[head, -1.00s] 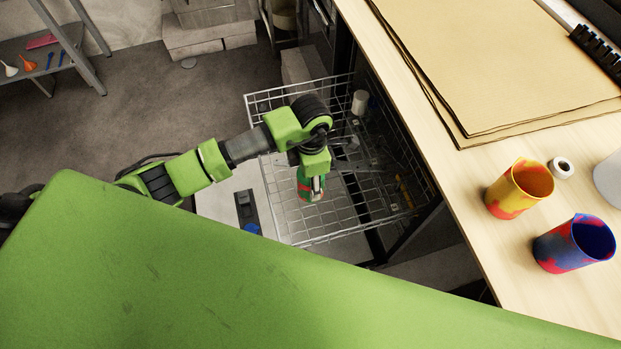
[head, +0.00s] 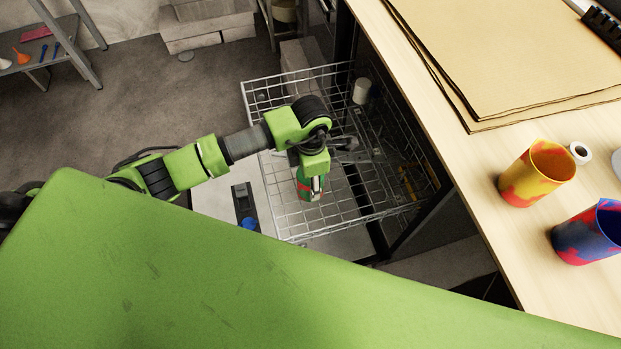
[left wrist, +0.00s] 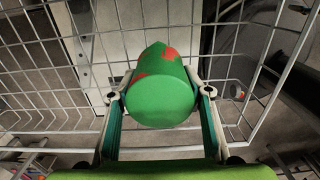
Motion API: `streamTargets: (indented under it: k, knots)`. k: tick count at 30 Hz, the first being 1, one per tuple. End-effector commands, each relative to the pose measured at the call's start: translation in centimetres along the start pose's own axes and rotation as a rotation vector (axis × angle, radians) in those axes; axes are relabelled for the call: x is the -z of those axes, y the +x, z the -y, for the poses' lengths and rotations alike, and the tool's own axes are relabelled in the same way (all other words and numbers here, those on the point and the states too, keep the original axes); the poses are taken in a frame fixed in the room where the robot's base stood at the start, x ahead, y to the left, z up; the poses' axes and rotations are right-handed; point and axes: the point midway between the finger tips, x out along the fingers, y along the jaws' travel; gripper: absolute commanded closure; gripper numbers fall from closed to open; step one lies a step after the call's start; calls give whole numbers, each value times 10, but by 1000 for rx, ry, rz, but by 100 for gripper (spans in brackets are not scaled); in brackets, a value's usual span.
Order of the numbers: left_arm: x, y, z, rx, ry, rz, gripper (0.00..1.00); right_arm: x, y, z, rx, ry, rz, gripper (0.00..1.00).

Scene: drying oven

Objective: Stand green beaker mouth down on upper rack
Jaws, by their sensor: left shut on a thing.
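The green beaker (left wrist: 165,95), with red patches, is held between the two fingers of my left gripper (head: 311,184). In the left wrist view its closed base faces the camera, so its mouth points away, downward. The beaker also shows small in the head view (head: 303,188), below the gripper. The wire upper rack (head: 275,88) is pulled out, and the beaker is over its open area, inside its side walls. I cannot tell whether the beaker touches the rack floor. My right gripper is out of view.
On the worktop at right stand a yellow-red beaker (head: 528,180), a blue-red beaker (head: 578,245) and a small white ring (head: 580,152). A white cup (head: 361,90) and other small items are at the rack's far right. The rack floor around the held beaker looks clear.

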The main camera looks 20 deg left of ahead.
Motion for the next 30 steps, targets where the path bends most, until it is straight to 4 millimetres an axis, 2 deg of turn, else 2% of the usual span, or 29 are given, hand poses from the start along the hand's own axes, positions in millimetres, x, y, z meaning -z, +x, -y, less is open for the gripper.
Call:
streamTargets:
  k: [18,19,21,30]
  knots:
    - [0,7,0,0,1,1,74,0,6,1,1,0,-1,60]
    - [0,6,0,0,0,1,46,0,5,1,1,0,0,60]
    - [0,6,0,0,0,1,35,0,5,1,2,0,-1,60]
    - [0,6,0,0,0,0,35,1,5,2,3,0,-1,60]
